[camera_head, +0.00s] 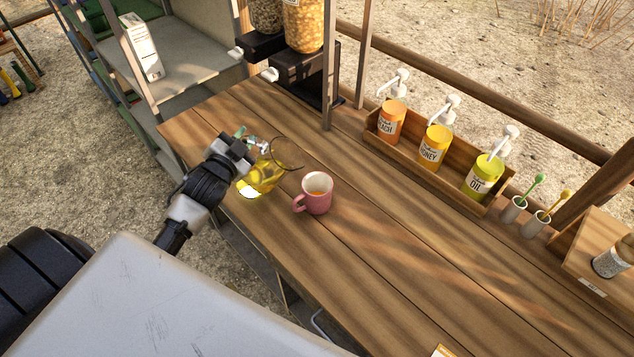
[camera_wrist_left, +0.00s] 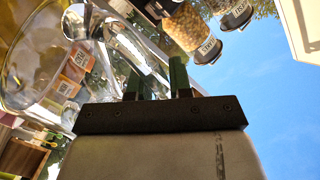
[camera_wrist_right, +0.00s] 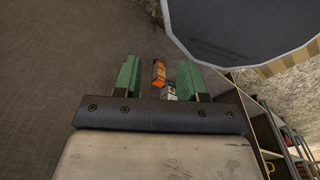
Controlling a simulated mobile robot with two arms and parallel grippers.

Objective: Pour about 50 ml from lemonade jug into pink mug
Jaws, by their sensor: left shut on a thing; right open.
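The lemonade jug (camera_head: 262,178) is clear with yellow liquid in it and is tilted toward the mug, above the wooden table (camera_head: 400,270). My left gripper (camera_head: 254,146) is shut on the jug at its handle side; the clear jug also fills the left of the left wrist view (camera_wrist_left: 35,60). The pink mug (camera_head: 316,197) stands upright on the table just right of the jug, its handle to the left. My right gripper (camera_wrist_right: 160,80) is open and empty, away from the table.
A wooden rack with peach, honey (camera_head: 435,148) and oil pump bottles stands along the back edge. Two small cups with spoons (camera_head: 525,212) stand to its right. Dispensers (camera_head: 303,25) stand at the back left. The front table middle is clear.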

